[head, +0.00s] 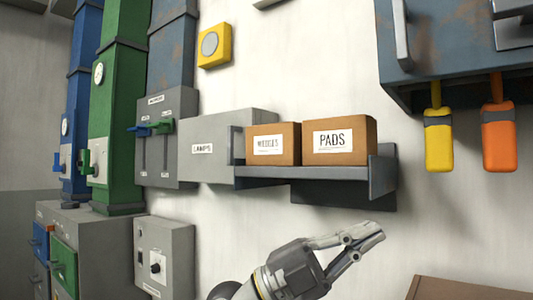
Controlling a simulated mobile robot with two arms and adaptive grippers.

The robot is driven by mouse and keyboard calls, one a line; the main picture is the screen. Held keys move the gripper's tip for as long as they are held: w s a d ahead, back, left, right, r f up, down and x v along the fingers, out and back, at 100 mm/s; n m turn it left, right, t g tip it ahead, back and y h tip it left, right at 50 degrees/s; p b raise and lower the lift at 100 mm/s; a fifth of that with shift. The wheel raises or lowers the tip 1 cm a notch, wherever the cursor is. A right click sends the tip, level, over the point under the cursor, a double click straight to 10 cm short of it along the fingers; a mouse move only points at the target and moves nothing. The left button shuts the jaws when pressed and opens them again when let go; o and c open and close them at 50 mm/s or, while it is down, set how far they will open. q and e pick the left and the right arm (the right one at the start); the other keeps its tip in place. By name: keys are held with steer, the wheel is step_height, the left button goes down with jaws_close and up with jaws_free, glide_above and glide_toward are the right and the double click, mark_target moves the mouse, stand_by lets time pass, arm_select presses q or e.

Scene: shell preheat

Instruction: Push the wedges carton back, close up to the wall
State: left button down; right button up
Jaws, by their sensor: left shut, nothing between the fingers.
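The wedges carton (287,153) is a small brown box with a white label. It sits on a grey wall shelf (318,172), at the shelf's left part. The pads carton (353,139), a slightly larger brown box, stands close on its right. My left gripper (374,234) is in front of and below the shelf, to the right of the wedges carton and apart from it. Its fingers are shut and empty. The gap between the wedges carton and the wall is hidden behind its front. My right gripper is not in view.
A grey lamps box (205,165) is on the wall left of the shelf. The shelf has a raised end plate (382,172) at right. Yellow (438,140) and orange (497,137) handles hang from a cabinet at upper right. A brown surface (455,290) lies at lower right.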

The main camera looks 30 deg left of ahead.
arm_select(q)
step_height(320, 180, up, 3)
steer(key=a+m+y, duration=0.1)
steer(key=a+y, duration=0.1)
steer(key=y, duration=0.2)
steer(key=n+t+y, duration=0.6)
steer(key=n+y, duration=0.4)
steer(key=y, duration=0.5)
glide_toward(274, 154)
steer(key=w+p, duration=0.2)
steer(key=p, duration=0.1)
steer(key=w+p, duration=0.3)
steer(key=shift+w+d+r, duration=0.1)
steer(key=shift+w+d, duration=0.1)
steer(key=shift+w+p, duration=0.6)
steer(key=shift+w, duration=0.25)
steer(key=shift+w+d, duration=0.1)
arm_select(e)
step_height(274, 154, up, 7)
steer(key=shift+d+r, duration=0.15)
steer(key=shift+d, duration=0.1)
